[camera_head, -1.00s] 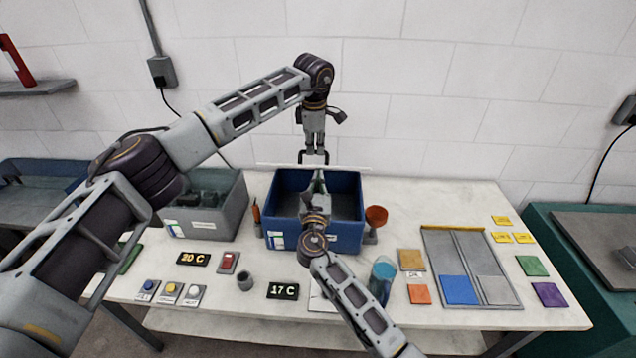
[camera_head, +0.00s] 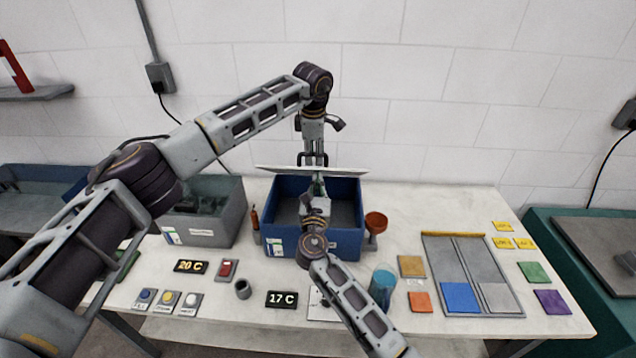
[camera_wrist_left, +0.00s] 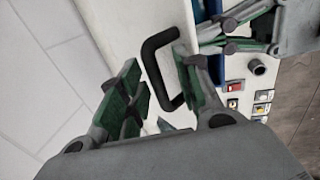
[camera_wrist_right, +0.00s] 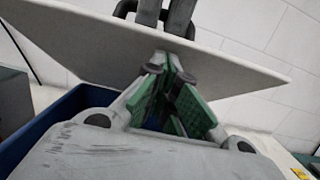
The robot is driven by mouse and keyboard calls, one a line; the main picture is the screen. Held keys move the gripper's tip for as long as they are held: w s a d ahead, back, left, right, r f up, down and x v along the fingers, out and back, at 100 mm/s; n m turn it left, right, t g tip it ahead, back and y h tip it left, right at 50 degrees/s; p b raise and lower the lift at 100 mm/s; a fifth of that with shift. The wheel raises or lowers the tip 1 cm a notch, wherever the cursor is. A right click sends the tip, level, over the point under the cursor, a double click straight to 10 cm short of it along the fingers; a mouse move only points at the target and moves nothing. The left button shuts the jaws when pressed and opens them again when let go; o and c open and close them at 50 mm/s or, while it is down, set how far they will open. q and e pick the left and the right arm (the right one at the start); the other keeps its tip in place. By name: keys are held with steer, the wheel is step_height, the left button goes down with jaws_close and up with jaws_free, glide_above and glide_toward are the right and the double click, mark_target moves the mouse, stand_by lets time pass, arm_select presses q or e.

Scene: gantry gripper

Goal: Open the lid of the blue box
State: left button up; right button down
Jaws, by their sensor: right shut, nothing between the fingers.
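The blue box (camera_head: 316,243) stands at the middle back of the table, its inside showing. Its whitish lid (camera_head: 280,170) is raised and tilted over the back of the box. The lid's black handle (camera_wrist_left: 148,48) is between the fingers of my left gripper (camera_wrist_left: 160,88), which are apart. In the head view my left gripper (camera_head: 313,158) hangs behind the lid. My right gripper (camera_head: 318,186) is shut and empty over the box opening. In the right wrist view its fingertips (camera_wrist_right: 172,72) are at the underside of the lid (camera_wrist_right: 90,50); exact contact is unclear.
Buttons, displays, a blue cup (camera_head: 382,285) and a divided tray (camera_head: 470,312) occupy the front and right.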

arm_select(q)
steer(key=shift+w+r, duration=0.1)
steer(key=shift+r, duration=0.65)
step_height(320, 180, up, 10)
steer(key=s, duration=0.1)
steer(key=shift+s+f, duration=0.15)
steer(key=shift+s, duration=0.25)
steer(key=shift+f, duration=0.1)
